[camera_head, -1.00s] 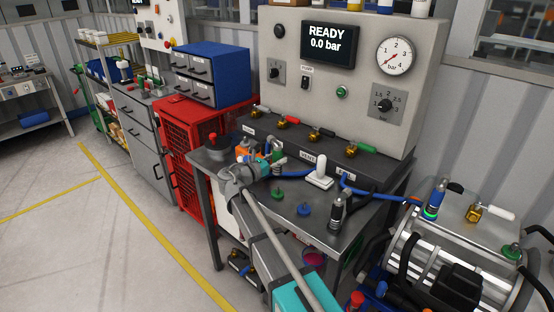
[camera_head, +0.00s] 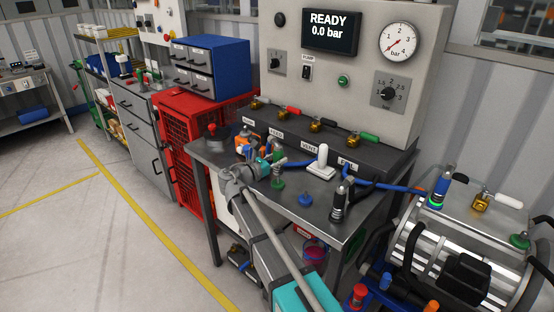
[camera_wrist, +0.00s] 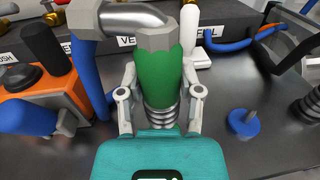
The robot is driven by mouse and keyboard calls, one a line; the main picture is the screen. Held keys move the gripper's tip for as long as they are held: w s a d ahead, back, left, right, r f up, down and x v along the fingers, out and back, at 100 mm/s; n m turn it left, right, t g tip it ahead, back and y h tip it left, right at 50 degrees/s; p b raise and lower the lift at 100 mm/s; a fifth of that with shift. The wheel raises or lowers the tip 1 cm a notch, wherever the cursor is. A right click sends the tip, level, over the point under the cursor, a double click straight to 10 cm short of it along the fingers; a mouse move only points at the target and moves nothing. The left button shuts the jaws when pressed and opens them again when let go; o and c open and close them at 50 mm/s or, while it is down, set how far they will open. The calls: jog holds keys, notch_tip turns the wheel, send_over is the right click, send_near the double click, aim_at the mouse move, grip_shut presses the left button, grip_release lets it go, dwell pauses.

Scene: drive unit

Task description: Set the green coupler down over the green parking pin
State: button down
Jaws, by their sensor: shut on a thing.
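The green coupler (camera_wrist: 160,68) stands roughly upright in the wrist view, with a metal hex top and a ribbed metal lower part. My gripper (camera_wrist: 160,98) is shut on it, one finger on each side. In the head view the coupler (camera_head: 279,157) is above the bench, its lower end just above the green parking pin (camera_head: 278,183) in the picture. I cannot tell whether they touch or line up in depth. The wrist view does not show the green pin; the coupler and gripper cover that area.
A blue pin (camera_head: 305,200) stands to the right, also in the wrist view (camera_wrist: 243,122). An orange block (camera_wrist: 45,105) is close on the left. A blue hose (camera_wrist: 88,60) runs beside the coupler.

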aim_at(274, 170)
jog(key=shift+f+b, duration=1.95)
jog(key=shift+b, duration=0.05)
dwell(2.8)
jog(key=shift+c, duration=0.9)
grip_release()
jog(key=shift+s+a, duration=0.1)
jog(key=shift+s, duration=0.05)
jog(key=v, duration=1.1)
jog(key=shift+s+a, duration=0.25)
